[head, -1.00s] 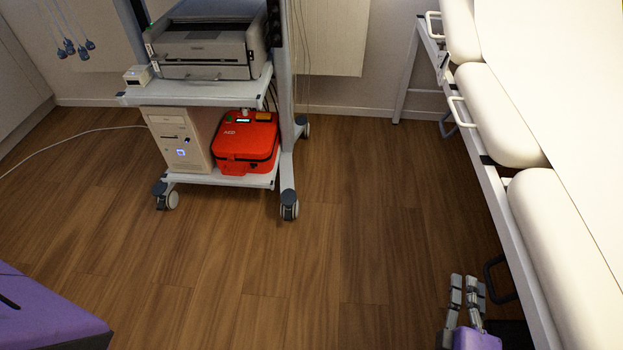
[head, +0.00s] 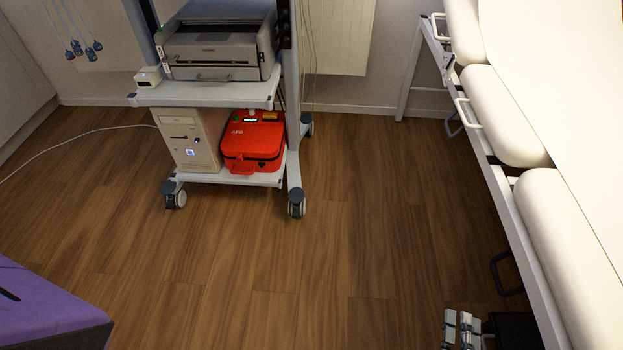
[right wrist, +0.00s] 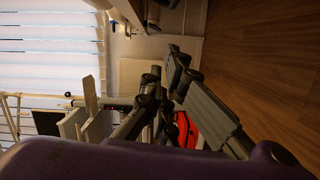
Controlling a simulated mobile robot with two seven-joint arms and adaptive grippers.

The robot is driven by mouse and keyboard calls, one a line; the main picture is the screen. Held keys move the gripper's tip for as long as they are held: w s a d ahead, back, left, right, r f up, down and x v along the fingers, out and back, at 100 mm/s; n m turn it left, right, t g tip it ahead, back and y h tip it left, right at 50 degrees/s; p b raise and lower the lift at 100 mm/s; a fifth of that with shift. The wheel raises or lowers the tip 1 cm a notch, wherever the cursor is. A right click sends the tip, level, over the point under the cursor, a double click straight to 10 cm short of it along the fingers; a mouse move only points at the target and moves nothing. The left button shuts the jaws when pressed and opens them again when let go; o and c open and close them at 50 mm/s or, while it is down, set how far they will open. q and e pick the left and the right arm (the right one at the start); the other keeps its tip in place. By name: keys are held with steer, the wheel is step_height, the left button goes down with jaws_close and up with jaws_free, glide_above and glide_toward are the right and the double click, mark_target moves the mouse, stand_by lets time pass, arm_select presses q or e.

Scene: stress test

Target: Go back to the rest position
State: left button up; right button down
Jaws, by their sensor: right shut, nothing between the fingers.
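My right gripper (head: 460,330) shows at the bottom right of the head view, beside the padded bed. Only its grey fingers are in the picture. They lie close together and hold nothing. In the right wrist view my right gripper (right wrist: 168,85) fills the middle, with its dark fingers and grey links and no object between them. My left gripper is not in the head view.
A wheeled cart (head: 207,96) carries a printer (head: 215,50), a beige computer (head: 190,140) and a red AED case (head: 253,143). The white padded bed (head: 565,215) runs along the right, near my right gripper. The wooden floor between them is clear.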

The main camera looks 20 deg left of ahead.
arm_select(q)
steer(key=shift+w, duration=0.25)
